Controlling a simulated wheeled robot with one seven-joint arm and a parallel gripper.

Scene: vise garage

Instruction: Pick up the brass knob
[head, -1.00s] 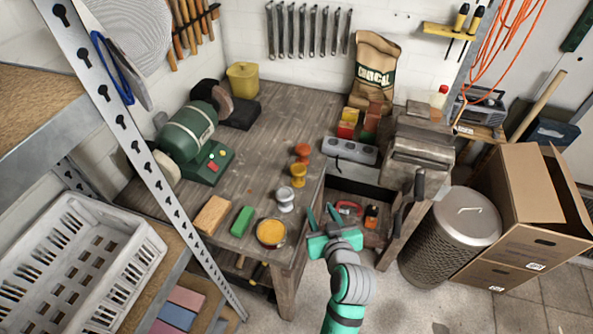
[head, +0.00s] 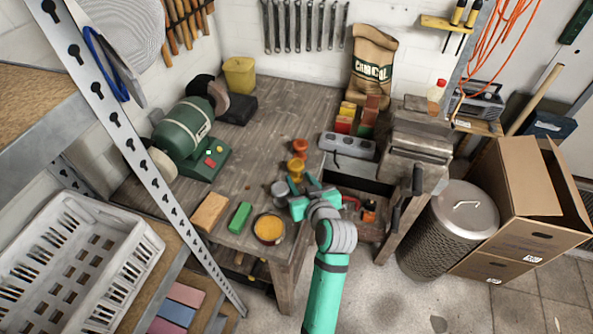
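The brass knob (head: 297,166) is yellow and stands upright on the wooden workbench, second in a row of three knobs. An orange copper-coloured knob (head: 300,147) stands behind it and a silver knob (head: 280,189) stands in front of it to the left. My gripper (head: 302,181) is open, its two teal fingers apart and pointing toward the brass knob. The fingertips appear just in front of the knob and overlap its lower part, so I cannot tell whether they touch it. The gripper body partly covers the silver knob's right side.
A round tin with orange contents (head: 269,228), a green block (head: 240,217) and a wooden block (head: 209,212) lie near the bench's front edge. An open drawer (head: 352,187) holds small items. A green grinder (head: 185,130) stands left.

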